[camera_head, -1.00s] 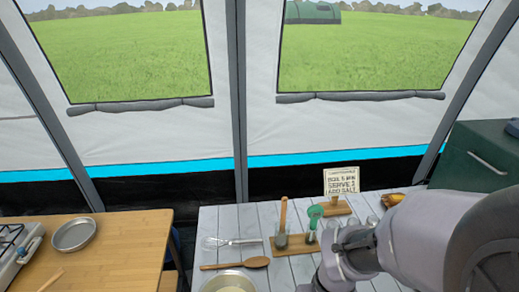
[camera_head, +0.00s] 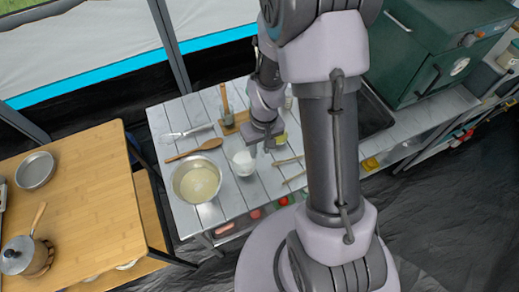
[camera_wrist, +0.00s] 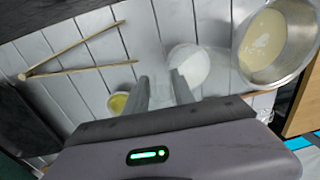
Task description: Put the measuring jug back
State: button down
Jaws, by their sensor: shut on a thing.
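The measuring jug (camera_head: 241,161) looks like a clear, rounded vessel with white contents, on or just above the white plank table beside the large mixing bowl. It also shows in the wrist view (camera_wrist: 189,66), just beyond the fingers. My gripper (camera_head: 262,149) is at the jug's right side, and its fingers (camera_wrist: 162,84) are shut on the jug's near side, probably the handle. The exact grip is hard to see, and I cannot tell whether the jug's base touches the table.
A metal bowl (camera_head: 197,181) of pale batter stands left of the jug. A wooden spoon (camera_head: 195,150) and whisk (camera_head: 185,132) lie behind it. Thin wooden sticks (camera_wrist: 78,70) and a small yellow-filled dish (camera_wrist: 118,103) are on the other side. A wooden table (camera_head: 80,215) stands left.

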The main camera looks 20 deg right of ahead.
aim_at(246, 158)
notch_tip(246, 158, down, 4)
jog(key=b, duration=0.3)
jog(key=shift+w, duration=0.15)
jog(key=shift+w+r, duration=0.1)
jog(key=shift+r, duration=0.1)
jog(key=shift+f, duration=0.15)
jog(key=c, duration=1.1)
grip_release()
jog(key=shift+o, duration=0.2)
